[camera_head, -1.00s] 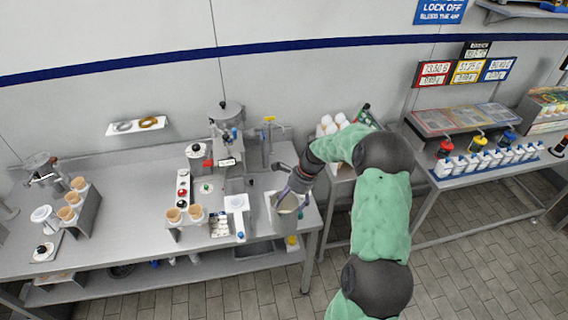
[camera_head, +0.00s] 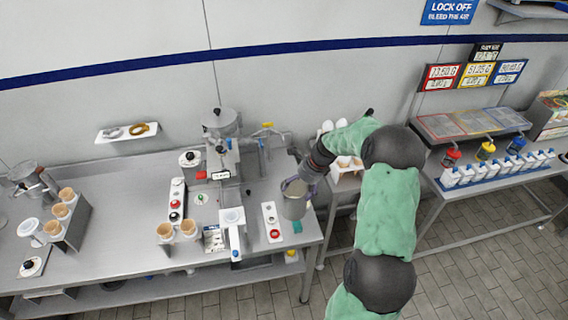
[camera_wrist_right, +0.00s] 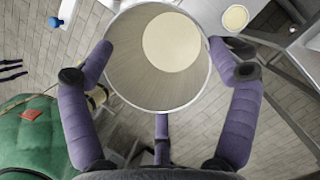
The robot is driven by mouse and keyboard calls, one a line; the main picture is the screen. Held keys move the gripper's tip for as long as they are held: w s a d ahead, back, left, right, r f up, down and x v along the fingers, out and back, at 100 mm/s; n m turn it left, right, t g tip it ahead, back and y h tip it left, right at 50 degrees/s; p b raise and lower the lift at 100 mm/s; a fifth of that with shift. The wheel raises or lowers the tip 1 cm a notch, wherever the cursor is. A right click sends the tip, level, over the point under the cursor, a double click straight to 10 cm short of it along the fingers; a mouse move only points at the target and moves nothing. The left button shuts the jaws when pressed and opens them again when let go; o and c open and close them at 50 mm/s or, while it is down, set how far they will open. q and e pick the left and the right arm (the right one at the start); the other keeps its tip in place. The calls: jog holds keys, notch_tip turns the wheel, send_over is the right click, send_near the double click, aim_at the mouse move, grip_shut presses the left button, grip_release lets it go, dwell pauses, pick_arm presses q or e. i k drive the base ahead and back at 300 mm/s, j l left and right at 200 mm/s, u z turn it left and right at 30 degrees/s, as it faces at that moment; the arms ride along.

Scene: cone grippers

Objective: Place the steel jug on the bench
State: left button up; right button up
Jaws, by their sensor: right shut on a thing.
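The steel jug (camera_head: 294,207) is a grey metal cup in the head view, over the right end of the steel bench (camera_head: 110,190). My right gripper (camera_head: 297,187) is shut on it, near the rim. The jug looks nearly upright; I cannot tell whether its base touches the bench. In the right wrist view, the purple fingers (camera_wrist_right: 160,48) hold the jug (camera_wrist_right: 125,70) on both sides, and a pale cream patch shows inside it. My left gripper is not in view.
A plate with a red button (camera_head: 275,234) lies just left of the jug, and a small green item (camera_head: 298,226) just below it. A machine with a hopper (camera_head: 220,122) stands behind. Egg-like white objects (camera_head: 341,123) sit behind my right arm. The bench's right edge is close.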

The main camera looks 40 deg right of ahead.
aim_at(285, 167)
jog(key=i+l, duration=0.25)
jog(key=l, duration=0.15)
jog(key=i+l, duration=0.25)
jog(key=l, duration=0.2)
jog(key=i+l, duration=0.3)
jog(key=l, duration=0.1)
